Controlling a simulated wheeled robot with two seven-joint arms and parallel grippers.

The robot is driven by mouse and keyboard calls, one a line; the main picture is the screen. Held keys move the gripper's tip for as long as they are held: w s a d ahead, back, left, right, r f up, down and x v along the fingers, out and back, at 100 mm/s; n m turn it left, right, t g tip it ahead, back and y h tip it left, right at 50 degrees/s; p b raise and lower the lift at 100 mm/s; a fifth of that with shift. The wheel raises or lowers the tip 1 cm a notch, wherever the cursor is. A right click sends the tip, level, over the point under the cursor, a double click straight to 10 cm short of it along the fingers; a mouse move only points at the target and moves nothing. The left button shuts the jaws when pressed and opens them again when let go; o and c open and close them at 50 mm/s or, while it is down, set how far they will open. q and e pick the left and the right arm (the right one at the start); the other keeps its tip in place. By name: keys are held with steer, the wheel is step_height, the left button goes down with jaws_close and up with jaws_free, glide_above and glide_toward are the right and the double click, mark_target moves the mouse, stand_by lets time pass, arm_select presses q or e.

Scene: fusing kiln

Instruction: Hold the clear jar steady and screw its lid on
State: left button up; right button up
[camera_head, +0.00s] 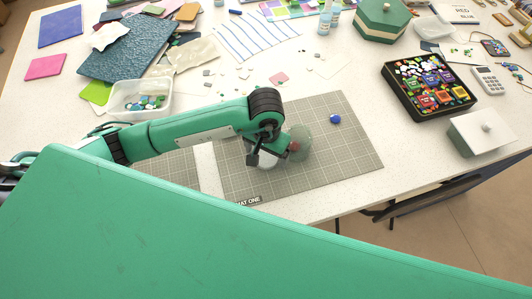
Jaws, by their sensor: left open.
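My left arm reaches in from the left over a grey gridded mat (350,165). My left gripper (274,153) is open and low over the mat. A clear, slightly greenish round jar (303,139) is just right of the gripper, partly hidden by it. A small red patch shows there; I cannot tell what it belongs to. I cannot tell whether the fingers touch the jar. A white rounded thing (266,166) shows under the gripper, mostly hidden. A small round blue object (334,119) lies right of the jar; I cannot tell whether it is the lid. My right gripper is not in view.
A clear tub of glass pieces (140,112) stands left, behind my arm. Sheets and scraps fill the back. My green body hides the front.

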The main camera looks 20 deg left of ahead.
mark_target(266, 156)
arm_select(q)
steer(key=shift+f, duration=0.1)
steer(key=c, duration=1.1)
steer(key=shift+o, duration=0.2)
step_height(266, 156, up, 20)
steer(key=b, duration=0.4)
